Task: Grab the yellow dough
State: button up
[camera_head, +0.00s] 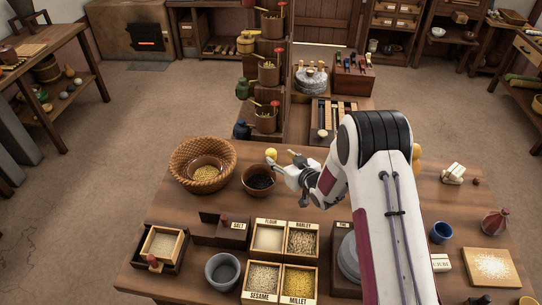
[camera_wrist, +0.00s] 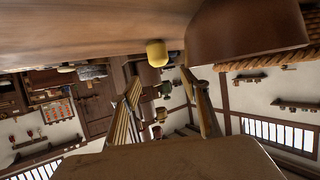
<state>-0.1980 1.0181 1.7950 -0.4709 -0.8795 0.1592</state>
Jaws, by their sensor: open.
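The yellow dough (camera_head: 271,154) is a small rounded lump near the table's back edge, just behind a brown bowl (camera_head: 247,181) of dark contents. My gripper (camera_head: 281,157) is open and empty, reaching left over the table close to the dough's right side, apart from it as far as I can tell. In the wrist view the dough (camera_wrist: 157,53) shows ahead, near the ends of the two spread fingers (camera_wrist: 160,80); the picture is turned over, with the table at the top.
A wicker basket (camera_head: 177,164) stands left of the bowl. Labelled grain boxes (camera_head: 268,238) fill the table's front middle. A shelf stand (camera_head: 264,143) rises behind the dough. My arm partly hides another yellow thing (camera_head: 417,151) at right.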

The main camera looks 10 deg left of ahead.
aim_at(272, 151)
jog(key=shift+x, duration=0.8)
jog(key=shift+w, duration=0.1)
jog(key=shift+x, duration=2.9)
jog(key=c, duration=1.2)
